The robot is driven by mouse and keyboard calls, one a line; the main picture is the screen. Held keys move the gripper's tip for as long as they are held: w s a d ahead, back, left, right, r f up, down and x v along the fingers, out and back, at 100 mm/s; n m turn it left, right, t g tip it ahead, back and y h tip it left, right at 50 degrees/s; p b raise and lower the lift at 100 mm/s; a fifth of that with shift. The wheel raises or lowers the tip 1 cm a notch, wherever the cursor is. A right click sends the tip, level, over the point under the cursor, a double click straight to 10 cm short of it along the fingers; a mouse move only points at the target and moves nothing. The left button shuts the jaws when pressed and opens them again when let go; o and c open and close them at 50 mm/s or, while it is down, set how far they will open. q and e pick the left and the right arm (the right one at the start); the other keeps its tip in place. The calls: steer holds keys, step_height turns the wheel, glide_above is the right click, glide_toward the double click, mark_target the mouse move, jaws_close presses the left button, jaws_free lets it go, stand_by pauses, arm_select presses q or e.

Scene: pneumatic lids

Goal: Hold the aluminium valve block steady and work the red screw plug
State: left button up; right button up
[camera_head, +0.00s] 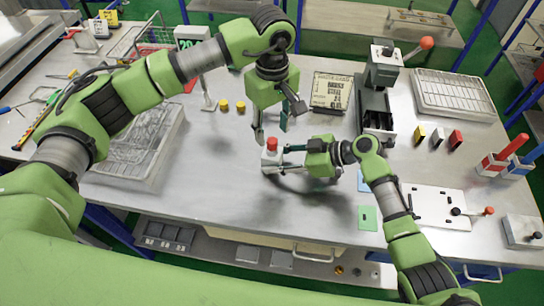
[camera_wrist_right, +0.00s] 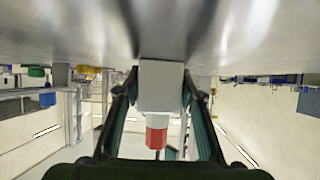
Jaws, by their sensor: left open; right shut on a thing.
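The aluminium valve block (camera_head: 269,160) stands upright on the grey workbench (camera_head: 232,208) near its middle. The red screw plug (camera_head: 271,144) sits on top of it. My right gripper (camera_head: 282,157) comes from the right and is shut on the valve block. In the right wrist view, the pale block (camera_wrist_right: 161,84) is between the two fingers, with the red plug (camera_wrist_right: 156,136) on a white collar; this view is upside down. My left gripper (camera_head: 271,127) points down, open, just above the plug. I cannot tell whether its fingers touch the plug.
Two yellow caps (camera_head: 231,105) lie behind and left of the block. A green plate (camera_head: 367,217) lies front right. The bench in front is clear.

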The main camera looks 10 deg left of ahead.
mark_target(270, 140)
arm_select(q)
steer(key=shift+f+b, duration=0.3)
steer(key=shift+s, duration=0.1)
stand_by(1.0)
steer(key=shift+c, duration=0.8)
steer(key=a+r+n+h, duration=0.3)
steer(key=r+n, duration=0.2)
steer(key=n, duration=0.3)
steer(key=x, duration=0.8)
steer(key=shift+f, duration=0.4)
steer(key=shift+d+f, duration=0.1)
steer(key=shift+a+f, duration=0.1)
steer(key=shift+a, duration=0.2)
